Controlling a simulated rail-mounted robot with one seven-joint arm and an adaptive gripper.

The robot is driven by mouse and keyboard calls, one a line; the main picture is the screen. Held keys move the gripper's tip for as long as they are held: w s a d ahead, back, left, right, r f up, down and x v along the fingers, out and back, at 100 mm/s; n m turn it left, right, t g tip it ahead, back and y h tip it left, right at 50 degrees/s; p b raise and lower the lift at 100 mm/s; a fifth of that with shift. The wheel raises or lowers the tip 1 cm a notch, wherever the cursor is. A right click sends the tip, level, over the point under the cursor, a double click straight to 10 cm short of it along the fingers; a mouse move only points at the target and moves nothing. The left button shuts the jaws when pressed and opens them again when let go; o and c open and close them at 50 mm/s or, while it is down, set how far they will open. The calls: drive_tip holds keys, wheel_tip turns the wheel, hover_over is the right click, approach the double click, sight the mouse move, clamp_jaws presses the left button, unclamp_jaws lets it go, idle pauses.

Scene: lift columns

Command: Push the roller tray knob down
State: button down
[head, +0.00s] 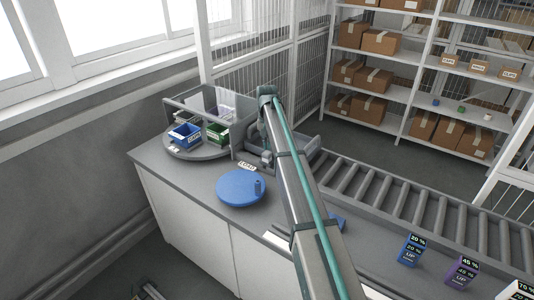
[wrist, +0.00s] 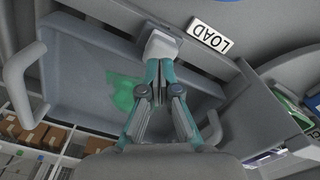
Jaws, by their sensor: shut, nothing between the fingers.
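My gripper (wrist: 160,75) is shut and empty, with its teal fingers together. Its fingertips are at a pale grey block (wrist: 162,43), which looks like the knob, at the edge of a grey tray (wrist: 75,75). I cannot tell whether they touch it. In the head view my gripper (head: 267,158) points down beside the grey tray (head: 305,146) at the near end of the rollers. There the arm covers part of the tray. A green patch (wrist: 122,92) shows on the tray in the wrist view.
A grey turntable (head: 195,151) holds a blue bin (head: 185,136) and a green bin (head: 218,132). The roller conveyor (head: 400,200) runs right; percentage signs (head: 411,250) stand in front.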

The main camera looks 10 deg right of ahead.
sight(267, 153)
drive_tip(key=shift+f, duration=0.45)
idle(0.5)
drive_tip(key=shift+f, duration=0.35)
drive_tip(key=shift+f+b, duration=0.55)
drive_tip(key=shift+f, duration=0.55)
drive_tip(key=shift+r, duration=0.1)
drive_tip(key=shift+r+p, duration=2.25)
drive_tip(key=shift+r, duration=2.25)
